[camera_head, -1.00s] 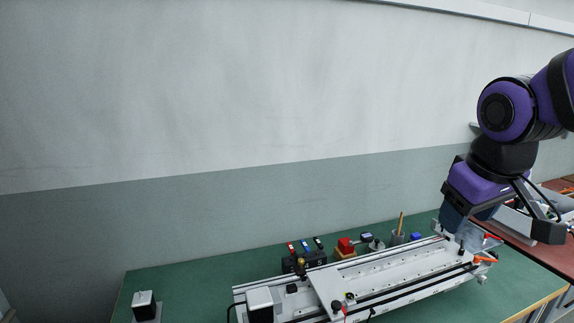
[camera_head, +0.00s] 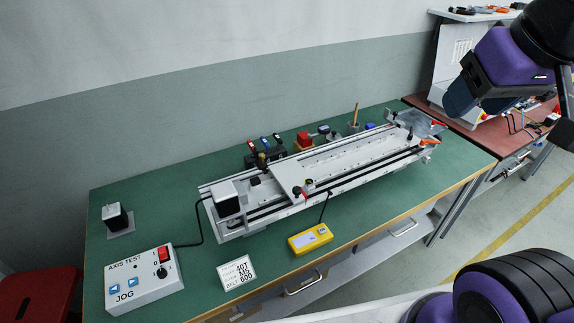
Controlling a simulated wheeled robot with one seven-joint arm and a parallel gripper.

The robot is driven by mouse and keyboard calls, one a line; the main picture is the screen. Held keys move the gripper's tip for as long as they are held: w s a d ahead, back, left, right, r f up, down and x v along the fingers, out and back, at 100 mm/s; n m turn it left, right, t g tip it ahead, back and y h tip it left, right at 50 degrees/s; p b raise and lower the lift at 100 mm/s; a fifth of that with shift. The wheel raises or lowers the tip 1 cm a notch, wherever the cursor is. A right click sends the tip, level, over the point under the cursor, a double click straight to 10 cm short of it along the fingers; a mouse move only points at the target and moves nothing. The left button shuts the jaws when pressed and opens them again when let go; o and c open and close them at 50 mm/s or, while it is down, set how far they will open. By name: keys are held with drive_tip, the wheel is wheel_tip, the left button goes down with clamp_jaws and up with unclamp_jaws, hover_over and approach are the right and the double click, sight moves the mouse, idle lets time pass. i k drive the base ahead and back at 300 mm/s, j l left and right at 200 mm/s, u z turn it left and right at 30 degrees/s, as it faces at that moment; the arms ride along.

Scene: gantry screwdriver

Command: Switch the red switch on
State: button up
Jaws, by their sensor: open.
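The red switch (camera_head: 163,254) is a small red part on top of the white control box (camera_head: 140,293), which is marked AXIS TEST and JOG. The box sits at the front left corner of the green table. Marks 1 and 0 show beside the switch; its position is too small to tell. A dark knob-like part sits just below it on the box. My gripper (camera_head: 479,103) is at the upper right, beyond the far end of the gantry, with its blue-grey fingers apart. It is far from the switch and touches nothing that I can see.
The gantry (camera_head: 330,170) runs across the table, with a cable to the box. A yellow device (camera_head: 310,239) and a printed card (camera_head: 237,272) lie along the front. A small black-and-silver block (camera_head: 115,216) stands behind the box. A red stool (camera_head: 38,292) is at left.

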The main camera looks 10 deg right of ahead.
sight(163, 252)
drive_tip(key=u, duration=1.5)
